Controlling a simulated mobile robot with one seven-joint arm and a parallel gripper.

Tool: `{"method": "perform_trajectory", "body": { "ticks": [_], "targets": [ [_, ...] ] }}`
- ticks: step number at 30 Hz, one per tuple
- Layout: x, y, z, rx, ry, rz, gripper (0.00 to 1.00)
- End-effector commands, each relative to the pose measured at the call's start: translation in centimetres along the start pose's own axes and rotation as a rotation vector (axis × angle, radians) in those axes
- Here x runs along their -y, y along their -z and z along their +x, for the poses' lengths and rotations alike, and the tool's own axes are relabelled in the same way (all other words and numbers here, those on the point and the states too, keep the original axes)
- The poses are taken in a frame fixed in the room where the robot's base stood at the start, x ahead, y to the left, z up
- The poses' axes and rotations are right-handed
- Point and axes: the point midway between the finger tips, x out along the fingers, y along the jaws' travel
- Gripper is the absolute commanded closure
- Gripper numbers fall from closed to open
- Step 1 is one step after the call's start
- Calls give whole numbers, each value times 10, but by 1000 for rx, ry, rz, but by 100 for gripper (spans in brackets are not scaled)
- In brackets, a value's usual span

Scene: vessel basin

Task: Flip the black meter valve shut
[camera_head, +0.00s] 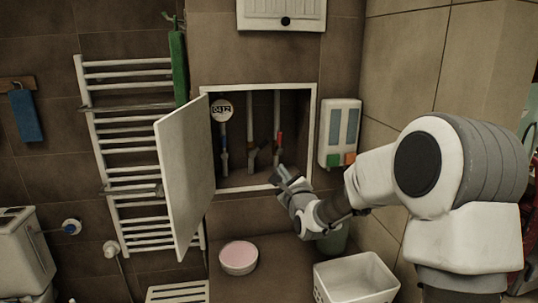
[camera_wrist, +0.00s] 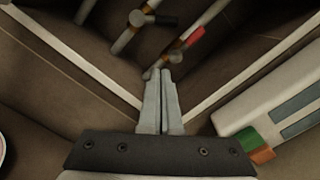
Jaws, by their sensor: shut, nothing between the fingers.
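The black valve handle (camera_wrist: 164,19) shows in the wrist view near the top, beside a brass-coloured fitting on a pale pipe. My gripper (camera_wrist: 160,74) is shut and empty. Its fingertips are below both handles in the wrist view and look apart from the black one. In the head view my gripper (camera_head: 284,175) is at the cabinet's lower right opening.
The cabinet door (camera_head: 185,170) stands open to the left. A round meter (camera_head: 222,110) hangs inside at the left. A soap dispenser (camera_head: 340,133) is on the wall right of the cabinet. A white basket (camera_head: 355,280) and a pink-topped bowl (camera_head: 238,258) are below.

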Motion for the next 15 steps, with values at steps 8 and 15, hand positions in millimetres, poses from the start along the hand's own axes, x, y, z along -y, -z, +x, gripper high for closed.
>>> {"method": "perform_trajectory", "body": {
  "ticks": [8, 15],
  "targets": [
    [0, 0, 47, 1, 0, 1, 100],
    [0, -31, 57, 3, -1, -2, 100]
  ]
}}
